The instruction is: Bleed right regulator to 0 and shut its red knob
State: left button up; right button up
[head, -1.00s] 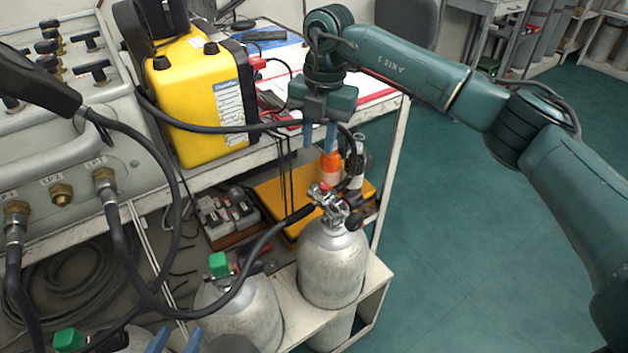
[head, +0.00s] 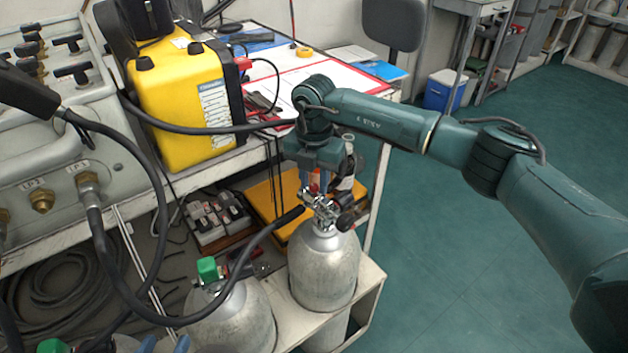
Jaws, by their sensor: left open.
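The right regulator (head: 325,212) is a metal valve on top of a grey cylinder (head: 325,268) standing on the lower shelf in the head view. A black hose runs from it to the left. Its red knob (head: 314,187) shows only in part, between the blue fingers of my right gripper (head: 314,181), which points down onto it from above. I cannot tell whether the fingers press on the knob. The gauge reading is not legible. My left gripper (head: 166,345) shows only its blue fingertips at the bottom edge, apart and empty, left of a second cylinder (head: 232,318).
The second cylinder has a green knob (head: 207,268). A yellow case (head: 185,100) stands on the bench at left, beside the grey panel (head: 40,150) with hoses. A yellow-orange box (head: 268,205) lies behind the right cylinder. Open green floor lies to the right.

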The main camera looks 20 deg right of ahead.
jog(key=shift+f, duration=0.1)
jog(key=shift+c, duration=0.2)
grip_shut()
